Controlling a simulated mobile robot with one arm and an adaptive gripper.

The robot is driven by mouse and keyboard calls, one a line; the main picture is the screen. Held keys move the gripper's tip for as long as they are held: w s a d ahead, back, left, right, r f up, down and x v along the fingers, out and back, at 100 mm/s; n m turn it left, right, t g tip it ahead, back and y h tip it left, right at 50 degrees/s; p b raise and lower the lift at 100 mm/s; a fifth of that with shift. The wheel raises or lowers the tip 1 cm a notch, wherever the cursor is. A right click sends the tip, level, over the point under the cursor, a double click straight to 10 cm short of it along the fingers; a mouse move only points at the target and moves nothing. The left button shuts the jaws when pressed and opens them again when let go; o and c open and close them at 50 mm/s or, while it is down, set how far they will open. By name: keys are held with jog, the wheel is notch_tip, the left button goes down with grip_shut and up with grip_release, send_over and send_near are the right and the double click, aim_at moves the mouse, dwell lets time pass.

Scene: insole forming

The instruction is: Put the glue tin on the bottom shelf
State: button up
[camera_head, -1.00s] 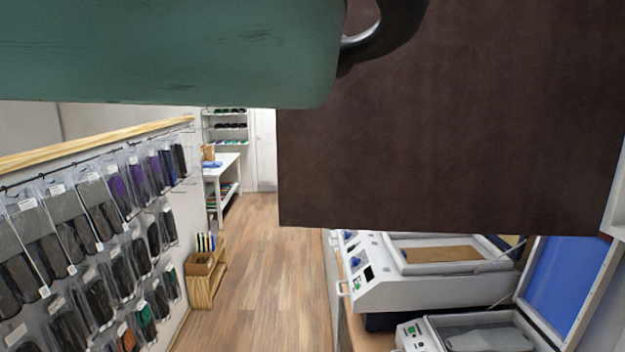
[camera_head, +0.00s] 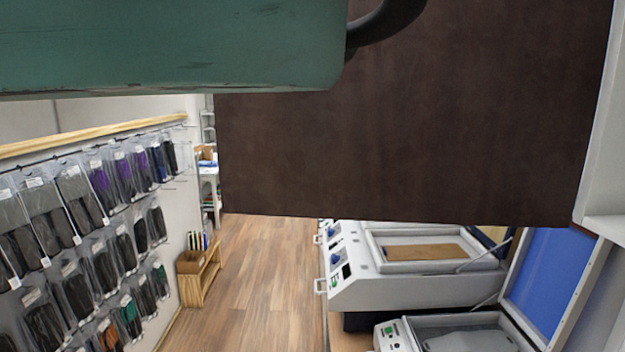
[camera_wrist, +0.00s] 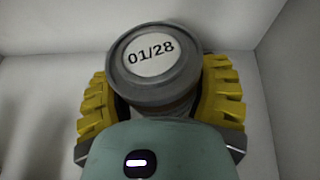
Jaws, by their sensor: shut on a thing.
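The glue tin (camera_wrist: 155,55) shows in the wrist view, with a round grey lid and a white label reading "01/28". My gripper (camera_wrist: 158,93) is shut on it, its yellow ridged finger pads on both sides of the tin. The lower part of the tin is hidden behind the gripper's teal body. White surfaces surround it in that view; I cannot tell which shelf level they belong to, or whether the tin touches any of them. Neither the tin nor my gripper shows in the head view.
A large dark brown panel (camera_head: 410,150) blocks much of the head view. Below it stand white machines (camera_head: 415,280) on the right. Packaged insoles (camera_head: 85,240) hang on the left wall. A small wooden rack (camera_head: 200,275) stands beside open wooden floor (camera_head: 262,285).

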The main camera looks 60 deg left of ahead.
jog(key=shift+d+f, duration=0.1)
jog(key=shift+f, duration=1.5)
jog(key=shift+f, duration=0.2)
jog(key=o, duration=1.4)
jog(key=shift+r, duration=0.1)
jog(key=shift+r, duration=0.2)
jog(key=shift+s+f+b, duration=0.1)
jog(key=shift+s+b, duration=0.15)
jog(key=shift+b, duration=0.2)
jog(key=b+v, duration=0.4)
jog(key=shift+s+a, duration=0.25)
jog(key=shift+s, duration=0.1)
jog(key=shift+r+b+v, duration=0.2)
jog(key=shift+b+v, duration=0.65)
jog(key=shift+v, duration=0.3)
jog(key=shift+w, duration=0.1)
